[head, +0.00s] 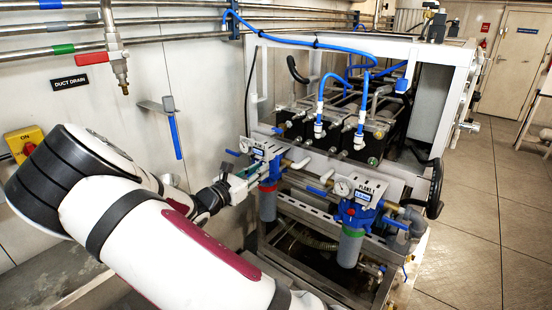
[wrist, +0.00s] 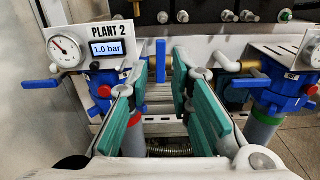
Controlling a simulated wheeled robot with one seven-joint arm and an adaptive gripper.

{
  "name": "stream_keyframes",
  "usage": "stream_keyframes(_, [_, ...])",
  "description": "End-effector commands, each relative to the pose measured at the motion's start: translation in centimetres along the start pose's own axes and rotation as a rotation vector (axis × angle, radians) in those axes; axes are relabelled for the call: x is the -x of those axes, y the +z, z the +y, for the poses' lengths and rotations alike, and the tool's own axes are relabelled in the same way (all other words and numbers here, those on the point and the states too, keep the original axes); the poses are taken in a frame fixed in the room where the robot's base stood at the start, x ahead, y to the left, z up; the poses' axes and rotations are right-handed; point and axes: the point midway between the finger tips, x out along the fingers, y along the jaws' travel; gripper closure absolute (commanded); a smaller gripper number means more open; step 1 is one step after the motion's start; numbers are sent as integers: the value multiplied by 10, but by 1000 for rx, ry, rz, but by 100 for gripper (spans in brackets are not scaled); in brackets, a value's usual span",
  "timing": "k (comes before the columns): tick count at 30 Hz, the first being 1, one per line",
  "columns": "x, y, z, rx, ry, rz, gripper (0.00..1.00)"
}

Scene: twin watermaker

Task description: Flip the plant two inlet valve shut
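The plant two unit shows in the wrist view with its "PLANT 2" plate (wrist: 108,32), a round gauge (wrist: 66,50) and a display reading 1.0 bar. An upright blue handle (wrist: 161,60) stands on the pipework right of the plate. Another blue lever (wrist: 42,84) points left below the gauge. No label shows which is the inlet valve. My gripper (wrist: 160,92) is open, green pads apart and empty. The upright handle appears between the pads, seemingly beyond the tips. In the head view my gripper (head: 246,184) is beside the plant two unit, partly hiding it.
The plant one unit (head: 352,205) stands to the right, with its own blue lever (head: 317,191). A metal frame (head: 440,100) and blue hoses (head: 320,90) surround the units. A blue-handled wall valve (head: 175,138) hangs at left. The floor at right (head: 490,230) is clear.

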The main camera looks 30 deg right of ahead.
Motion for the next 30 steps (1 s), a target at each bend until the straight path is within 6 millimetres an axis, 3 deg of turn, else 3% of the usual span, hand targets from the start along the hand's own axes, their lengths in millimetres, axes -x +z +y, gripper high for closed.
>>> stream_keyframes(9, [-63,1,-1,-1,-3,-1,80])
stream_keyframes(15, [-88,0,-1,-1,-2,0,80])
stream_keyframes(28, [-97,0,-1,-1,-1,0,80])
stream_keyframes(30, [-97,0,-1,-1,-1,0,94])
